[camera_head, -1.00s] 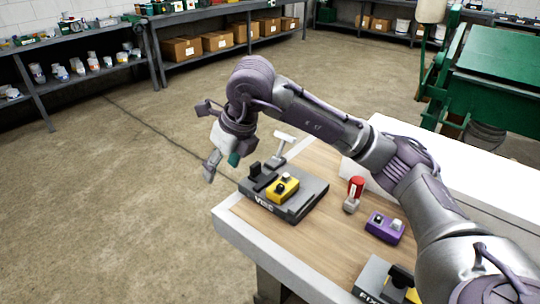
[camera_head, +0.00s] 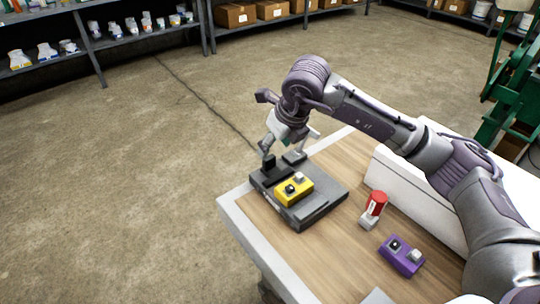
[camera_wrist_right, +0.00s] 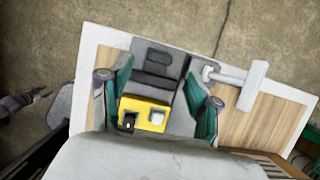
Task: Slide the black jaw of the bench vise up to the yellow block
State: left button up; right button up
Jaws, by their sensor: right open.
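The bench vise (camera_head: 322,208) is a dark grey base near the left corner of the table. Its black jaw (camera_head: 270,171) with an upright tab stands at the far left side. It also shows in the right wrist view (camera_wrist_right: 156,80). The yellow block (camera_head: 293,191) sits on the vise, close to the jaw; I cannot tell whether they touch. My right gripper (camera_head: 284,151) is open, pointing down above the jaw end. Its teal-padded fingers (camera_wrist_right: 160,96) appear on both sides of the vise from above. A purple-grey part, perhaps my left gripper (camera_wrist_right: 35,96), shows at the left edge.
A red-topped item (camera_head: 375,205) and a purple block (camera_head: 402,255) stand right of the vise on the wooden table (camera_head: 340,258). A white raised box (camera_head: 410,180) borders the table's back.

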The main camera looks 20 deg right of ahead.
aim_at(269, 157)
jog(key=x, duration=0.5)
jog(key=shift+w+a+f, duration=0.1)
jog(key=shift+f, duration=0.25)
jog(key=shift+w+f, duration=0.2)
jog(key=shift+f, duration=0.25)
pick_arm(q)
jog(key=shift+w+d+r, duration=0.1)
jog(key=shift+d+r, duration=0.05)
jog(key=shift+d, duration=0.3)
jog(key=shift+w+d+r, duration=0.1)
jog(key=shift+d+r, duration=0.05)
jog(key=shift+d, duration=0.3)
jog(key=shift+a, duration=0.1)
pick_arm(e)
jog(key=shift+c, duration=1.1)
pick_arm(q)
jog(key=shift+a, duration=0.2)
pick_arm(e)
grip_shut()
